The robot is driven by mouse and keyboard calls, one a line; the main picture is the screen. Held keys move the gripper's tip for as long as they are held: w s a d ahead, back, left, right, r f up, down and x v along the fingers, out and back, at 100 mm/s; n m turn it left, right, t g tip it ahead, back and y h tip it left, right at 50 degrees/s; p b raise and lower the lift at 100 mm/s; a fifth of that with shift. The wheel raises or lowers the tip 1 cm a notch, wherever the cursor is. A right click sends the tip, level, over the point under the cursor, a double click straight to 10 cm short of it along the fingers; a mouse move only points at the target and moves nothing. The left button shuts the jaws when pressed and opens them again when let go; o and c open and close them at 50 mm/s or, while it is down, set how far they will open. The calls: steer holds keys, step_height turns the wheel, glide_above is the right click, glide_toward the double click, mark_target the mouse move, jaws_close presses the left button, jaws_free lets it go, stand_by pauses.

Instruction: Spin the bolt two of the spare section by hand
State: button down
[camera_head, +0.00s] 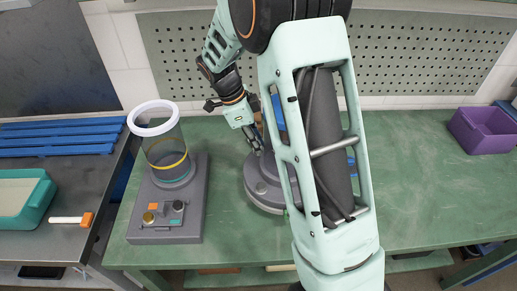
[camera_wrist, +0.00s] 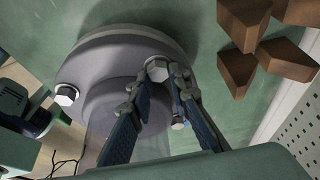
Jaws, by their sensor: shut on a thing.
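The spare section (camera_head: 262,196) is a round grey flanged piece on the green bench, partly hidden behind my arm in the head view. In the wrist view its grey flange (camera_wrist: 105,55) carries a raised round centre and silver hex bolts. My gripper (camera_head: 257,148) reaches down to it from behind. In the wrist view my gripper (camera_wrist: 156,88) has its fingers on either side of one bolt head (camera_wrist: 157,69) and is shut on it. A second bolt (camera_wrist: 65,95) sits at the flange's left edge, and another (camera_wrist: 178,122) shows beyond the right finger. No number marks show on the bolts.
A clear column with a white ring (camera_head: 155,106) stands on a grey base (camera_head: 165,228) left of the section. Brown wedge blocks (camera_wrist: 245,35) lie close by in the wrist view. A purple bin (camera_head: 483,130) stands far right. The bench right of my arm is mostly clear.

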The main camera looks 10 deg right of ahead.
steer(key=shift+f+m+b, duration=0.15)
steer(key=shift+m+b, duration=0.2)
steer(key=shift+m, duration=0.25)
steer(key=m+g, duration=0.1)
steer(key=m, duration=0.2)
steer(key=shift+m+g+y, duration=0.3)
steer(key=shift+y, duration=0.1)
steer(key=shift+r+m+p, duration=0.2)
steer(key=shift+m+p, duration=0.1)
steer(key=shift+m, duration=0.7)
steer(key=m+g+y, duration=0.1)
steer(key=m, duration=0.1)
steer(key=shift+m+p, duration=0.3)
steer(key=shift+m, duration=0.1)
